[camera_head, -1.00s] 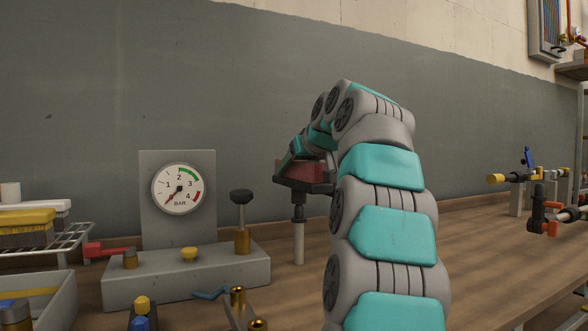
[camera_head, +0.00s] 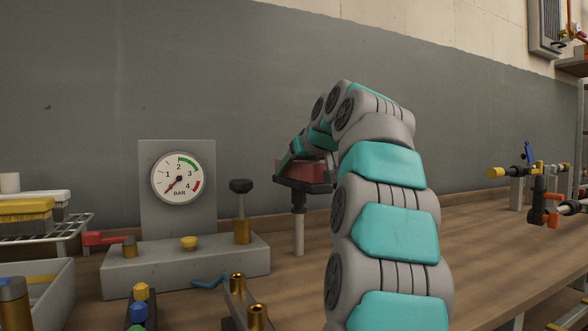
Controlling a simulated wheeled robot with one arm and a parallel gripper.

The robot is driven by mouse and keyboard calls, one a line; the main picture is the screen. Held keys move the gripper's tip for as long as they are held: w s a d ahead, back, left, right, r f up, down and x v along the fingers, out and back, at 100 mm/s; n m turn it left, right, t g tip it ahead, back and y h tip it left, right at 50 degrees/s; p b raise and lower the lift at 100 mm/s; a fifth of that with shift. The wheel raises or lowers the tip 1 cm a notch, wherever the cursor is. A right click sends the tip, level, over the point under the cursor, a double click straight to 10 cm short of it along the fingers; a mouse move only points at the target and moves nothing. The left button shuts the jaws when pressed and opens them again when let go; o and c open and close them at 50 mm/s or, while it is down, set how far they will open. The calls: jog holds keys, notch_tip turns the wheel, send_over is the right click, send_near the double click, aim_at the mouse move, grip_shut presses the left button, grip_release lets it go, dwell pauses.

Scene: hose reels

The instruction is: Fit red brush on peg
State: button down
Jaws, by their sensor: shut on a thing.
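The red brush (camera_head: 308,169) shows as a red block near the middle, partly covered by my arm. My gripper (camera_head: 306,184) is at the brush, shut on it; its fingertips are hard to make out behind the arm. A dark flat piece lies under the red block, and I cannot tell whether it is gripper or brush. Below it, a pale upright post (camera_head: 299,236) with a dark upper part stands on the bench, apparently the peg. The brush appears above or at its top; whether they touch is unclear.
A gauge panel (camera_head: 194,238) with a base block (camera_head: 190,267) and black-knobbed lever stands left of the post. A wire rack (camera_head: 75,228) holds a yellow brush (camera_head: 22,214) at far left. Brass fittings (camera_head: 257,316) stand in front. Valve pipes (camera_head: 548,210) are at right.

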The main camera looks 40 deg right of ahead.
aim_at(299, 182)
jog(key=shift+f+b, duration=0.5)
jog(key=shift+f, duration=0.2)
grip_release()
jog(key=v, duration=0.8)
jog(key=shift+f, duration=0.1)
dwell(0.5)
